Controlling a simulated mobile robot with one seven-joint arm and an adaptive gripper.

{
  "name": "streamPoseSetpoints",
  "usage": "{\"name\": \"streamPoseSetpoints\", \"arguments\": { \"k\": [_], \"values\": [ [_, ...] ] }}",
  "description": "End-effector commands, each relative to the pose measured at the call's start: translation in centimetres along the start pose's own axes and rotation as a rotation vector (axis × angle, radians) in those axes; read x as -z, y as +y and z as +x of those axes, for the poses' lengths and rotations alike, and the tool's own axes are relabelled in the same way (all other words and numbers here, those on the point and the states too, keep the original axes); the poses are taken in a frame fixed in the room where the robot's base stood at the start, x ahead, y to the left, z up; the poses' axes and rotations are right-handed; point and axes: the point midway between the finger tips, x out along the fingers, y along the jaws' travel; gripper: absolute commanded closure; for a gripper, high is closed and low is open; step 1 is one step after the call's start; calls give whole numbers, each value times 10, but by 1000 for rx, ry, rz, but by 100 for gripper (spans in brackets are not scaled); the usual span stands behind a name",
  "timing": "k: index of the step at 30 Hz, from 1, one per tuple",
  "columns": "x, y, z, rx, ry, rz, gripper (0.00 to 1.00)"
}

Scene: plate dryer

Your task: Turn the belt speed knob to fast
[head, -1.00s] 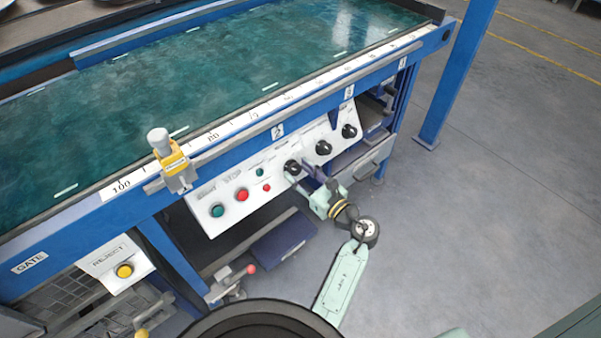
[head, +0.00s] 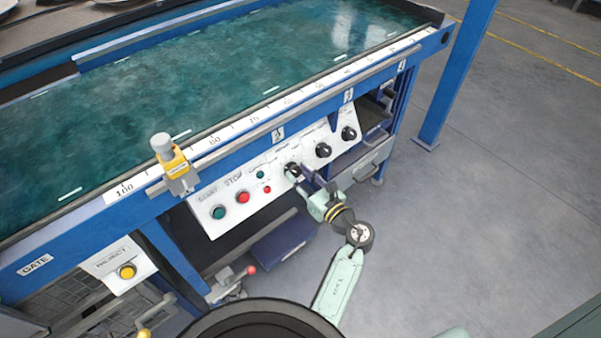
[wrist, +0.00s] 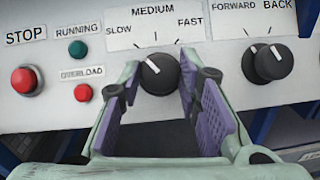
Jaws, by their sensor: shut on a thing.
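The belt speed knob (wrist: 158,73) is black and round with a white mark, under a SLOW, MEDIUM, FAST scale (wrist: 153,25). Its mark points up and to the left, on the SLOW side. In the head view the knob (head: 293,170) is the leftmost of the black knobs on the white panel. My gripper (wrist: 160,80) has its purple-padded fingers on the knob's left and right sides and is shut on it. In the head view my gripper (head: 305,183) reaches the knob from the lower right; the finger contact is partly hidden.
The FORWARD/BACK knob (wrist: 268,62) sits close to the right of my fingers. The red STOP button (wrist: 27,80), green RUNNING lamp (wrist: 78,49) and red OVERLOAD lamp (wrist: 83,93) are to the left. The green belt (head: 200,90) lies above; open floor (head: 480,220) is at right.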

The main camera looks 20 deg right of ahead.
Motion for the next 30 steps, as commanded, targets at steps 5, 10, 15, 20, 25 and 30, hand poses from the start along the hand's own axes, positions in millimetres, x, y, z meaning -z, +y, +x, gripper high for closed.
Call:
{"name": "streamPoseSetpoints", "arguments": {
  "k": [5, 10, 15, 20, 25, 30],
  "values": [
    [-6, 4, 1, 67, 3, 123, 97],
    [-7, 6, 1, 146, 4, 262, 97],
    [-7, 7, 1, 227, 5, 401, 97],
    [-5, 8, 1, 304, 4, 530, 97],
    [-4, 8, 2, 384, 2, 664, 97],
    [-5, 8, 2, 464, -1, 794, 97]
  ]
}}
